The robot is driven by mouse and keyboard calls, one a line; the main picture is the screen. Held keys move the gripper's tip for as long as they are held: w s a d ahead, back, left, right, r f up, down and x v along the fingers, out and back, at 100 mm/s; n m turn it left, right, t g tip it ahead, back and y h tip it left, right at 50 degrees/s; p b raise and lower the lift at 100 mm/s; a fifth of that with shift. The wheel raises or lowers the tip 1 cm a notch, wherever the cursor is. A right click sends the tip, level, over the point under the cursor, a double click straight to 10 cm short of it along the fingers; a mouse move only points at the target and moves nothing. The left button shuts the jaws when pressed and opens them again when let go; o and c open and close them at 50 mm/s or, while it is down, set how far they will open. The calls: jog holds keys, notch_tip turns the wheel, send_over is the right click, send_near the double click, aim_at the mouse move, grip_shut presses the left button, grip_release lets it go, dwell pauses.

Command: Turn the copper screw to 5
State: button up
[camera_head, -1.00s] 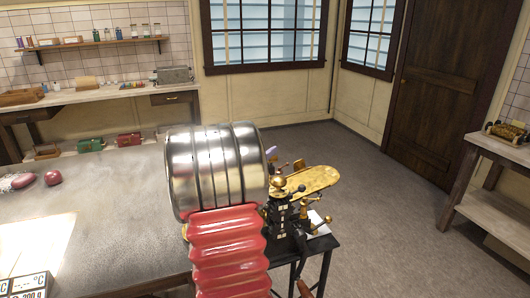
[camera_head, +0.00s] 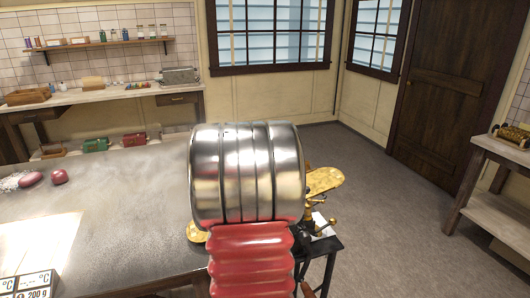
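A brass and black machine stands on a small black stand (camera_head: 328,246) at the right end of the table. A golden plate (camera_head: 324,181) and a brass knob or handle (camera_head: 331,222) of it show to the right of my arm. My own arm, with its silver drum-like part and red ribbed sleeve, covers most of the machine. I cannot make out the copper screw or any number marks. My gripper is not visible; it may be hidden behind my arm.
The grey table (camera_head: 120,200) holds two reddish lumps near white powder at left and a scale (camera_head: 35,285) at lower left. A brass device (camera_head: 511,135) sits on the right bench. Open floor lies between machine and door.

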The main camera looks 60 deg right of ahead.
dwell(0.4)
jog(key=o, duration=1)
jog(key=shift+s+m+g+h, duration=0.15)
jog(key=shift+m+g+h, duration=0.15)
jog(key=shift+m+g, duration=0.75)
